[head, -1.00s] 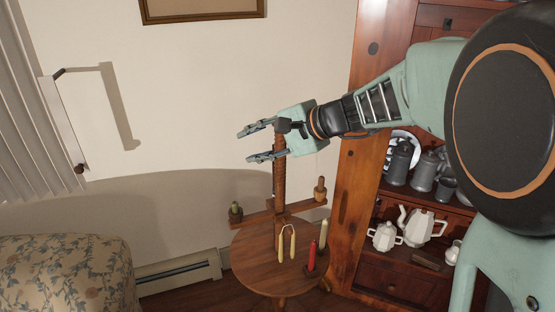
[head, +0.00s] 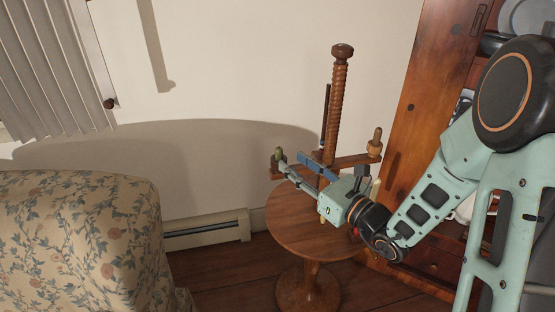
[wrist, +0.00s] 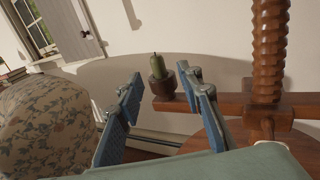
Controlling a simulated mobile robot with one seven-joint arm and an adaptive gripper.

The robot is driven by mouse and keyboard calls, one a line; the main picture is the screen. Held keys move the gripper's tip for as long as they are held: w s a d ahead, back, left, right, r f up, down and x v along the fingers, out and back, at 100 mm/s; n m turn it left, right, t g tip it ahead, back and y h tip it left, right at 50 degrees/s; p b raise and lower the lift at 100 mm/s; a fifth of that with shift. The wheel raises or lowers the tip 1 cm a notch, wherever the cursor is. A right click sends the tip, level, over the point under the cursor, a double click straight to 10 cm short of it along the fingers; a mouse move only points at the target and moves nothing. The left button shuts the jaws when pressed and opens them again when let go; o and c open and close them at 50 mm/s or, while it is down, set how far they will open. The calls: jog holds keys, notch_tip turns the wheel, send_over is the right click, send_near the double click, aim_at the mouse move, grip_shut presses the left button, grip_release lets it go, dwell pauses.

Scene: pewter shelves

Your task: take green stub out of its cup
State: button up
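The green stub (wrist: 156,66) is a short green candle with a dark wick, upright in a small wooden cup (wrist: 162,87) at the left end of a wooden crossbar. In the head view the green stub (head: 279,154) shows just beyond my fingertips, and its cup is partly hidden by them. My gripper (head: 292,163) is open and empty. In the wrist view the two blue fingers of my gripper (wrist: 163,88) stand apart, with the cup and stub seen between them, farther off. I cannot tell how wide the gap to the stub is.
The crossbar (wrist: 228,104) runs right to a ridged wooden post (head: 337,110) on a round table (head: 290,225). Another wooden cup (head: 374,149) holds a tan stub at the right end. A floral sofa (head: 80,240) stands left; a wooden cabinet (head: 415,110) stands right.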

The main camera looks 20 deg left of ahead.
aim_at(281, 154)
jog(key=b+x, duration=0.1)
jog(key=x, duration=0.5)
jog(key=shift+a+r, duration=0.1)
jog(key=shift+a, duration=0.2)
grip_shut()
